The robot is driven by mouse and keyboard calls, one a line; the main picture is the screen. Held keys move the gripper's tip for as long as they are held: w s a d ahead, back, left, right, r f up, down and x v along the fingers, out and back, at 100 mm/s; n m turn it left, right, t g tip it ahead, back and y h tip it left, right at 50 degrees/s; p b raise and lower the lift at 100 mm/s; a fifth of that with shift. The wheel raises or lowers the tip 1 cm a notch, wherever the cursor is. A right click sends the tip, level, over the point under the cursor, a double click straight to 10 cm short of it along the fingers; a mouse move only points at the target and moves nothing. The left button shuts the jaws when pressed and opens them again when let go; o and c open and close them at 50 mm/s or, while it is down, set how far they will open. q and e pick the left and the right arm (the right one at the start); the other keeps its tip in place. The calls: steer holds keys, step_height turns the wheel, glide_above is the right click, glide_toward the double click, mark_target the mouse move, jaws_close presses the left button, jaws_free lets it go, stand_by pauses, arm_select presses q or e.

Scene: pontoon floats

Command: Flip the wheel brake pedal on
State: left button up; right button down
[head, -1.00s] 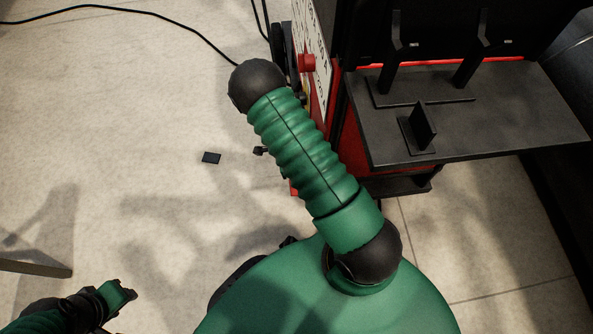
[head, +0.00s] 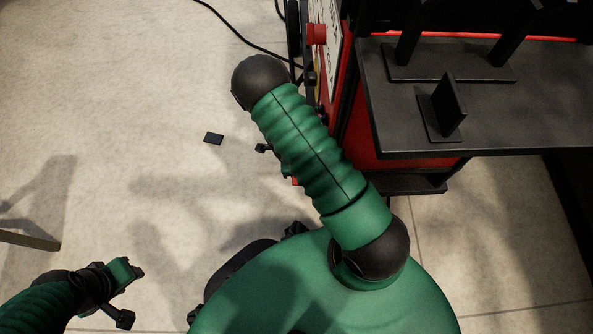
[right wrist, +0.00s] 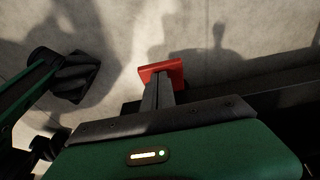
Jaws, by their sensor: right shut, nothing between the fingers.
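In the right wrist view, a small red plate (right wrist: 163,73), which looks like the brake pedal, lies just beyond my right gripper's fingertips. My right gripper (right wrist: 158,88) is shut with nothing between its fingers and points toward the plate; I cannot tell whether they touch. In the head view, a bit of red (head: 295,181) shows beside my green arm, low by the cart; it may be the same pedal. My right arm hides the right gripper there. My left gripper (head: 132,276) is at lower left, away from the cart; its jaw opening is unclear.
The red and black cart (head: 372,125) stands at upper right, with a black shelf (head: 500,125) and a red knob (head: 317,34) on its side. The left floor is mostly clear.

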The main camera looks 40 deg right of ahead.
steer(key=shift+w+a+f+g+h, duration=0.15)
steer(key=shift+a+f+g+h, duration=0.1)
steer(key=shift+f+h, duration=0.1)
steer(key=shift+w+a+f+g+h, duration=0.1)
steer(key=shift+f+g+h, duration=0.15)
steer(key=shift+f+h, duration=0.1)
steer(key=shift+w+a+f+p, duration=0.1)
steer(key=shift+w+a+f, duration=0.05)
steer(key=shift+f, duration=0.45)
steer(key=shift+w+a+f+p, duration=0.1)
steer(key=shift+a+f, duration=0.05)
steer(key=shift+f, duration=0.45)
steer(key=shift+w+a+f+p, duration=0.1)
steer(key=shift+w+a+f, duration=0.05)
steer(key=shift+f, duration=0.45)
steer(key=shift+r, duration=0.1)
